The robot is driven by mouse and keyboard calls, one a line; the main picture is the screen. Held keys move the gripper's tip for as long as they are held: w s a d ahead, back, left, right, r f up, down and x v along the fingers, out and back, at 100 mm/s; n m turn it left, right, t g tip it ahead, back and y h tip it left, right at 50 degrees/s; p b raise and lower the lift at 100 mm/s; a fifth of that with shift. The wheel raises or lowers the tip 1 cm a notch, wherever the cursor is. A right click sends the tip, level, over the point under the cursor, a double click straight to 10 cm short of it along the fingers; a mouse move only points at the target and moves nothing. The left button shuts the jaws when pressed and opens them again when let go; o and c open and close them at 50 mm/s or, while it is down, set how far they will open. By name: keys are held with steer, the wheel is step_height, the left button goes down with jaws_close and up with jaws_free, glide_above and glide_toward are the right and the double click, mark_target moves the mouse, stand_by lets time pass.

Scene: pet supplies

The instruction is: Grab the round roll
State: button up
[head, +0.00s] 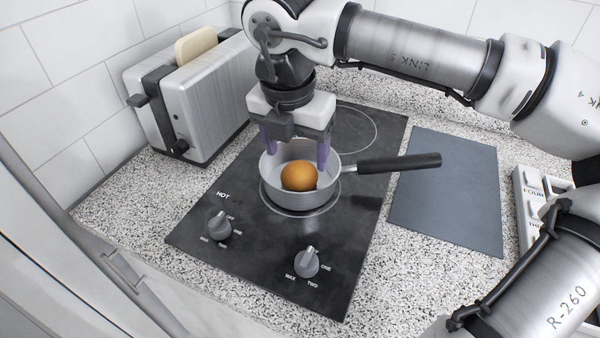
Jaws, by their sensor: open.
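The round roll (299,176) is orange-brown and lies inside a grey saucepan (290,197) with a black handle. The saucepan stands on the black cooktop, its handle pointing right. My gripper (296,157) points down over the saucepan with its two purple fingers spread apart. In the picture the fingers are to the left and right of the roll and slightly above it, near the pan's back rim. Nothing shows between the fingers. Whether the fingertips are inside the pan is hard to tell.
A toaster (186,100) with a bread slice (196,44) stands at the back left. The cooktop (255,250) has two knobs in front. A grey-blue board (447,200) lies right of it, under the handle's level. A white object with lettering (530,205) is at the right edge.

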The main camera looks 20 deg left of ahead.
mark_target(298, 167)
steer(key=shift+w+a+f+p, duration=0.1)
steer(key=shift+w+f+p, duration=0.15)
steer(key=shift+f, duration=0.8)
steer(key=shift+w+d+f+p, duration=0.1)
steer(key=shift+w+f+p, duration=0.15)
steer(key=shift+f, duration=0.8)
steer(key=shift+w+a+f+p, duration=0.15)
steer(key=shift+w+f, duration=0.1)
steer(key=shift+f, duration=0.8)
steer(key=c, duration=0.8)
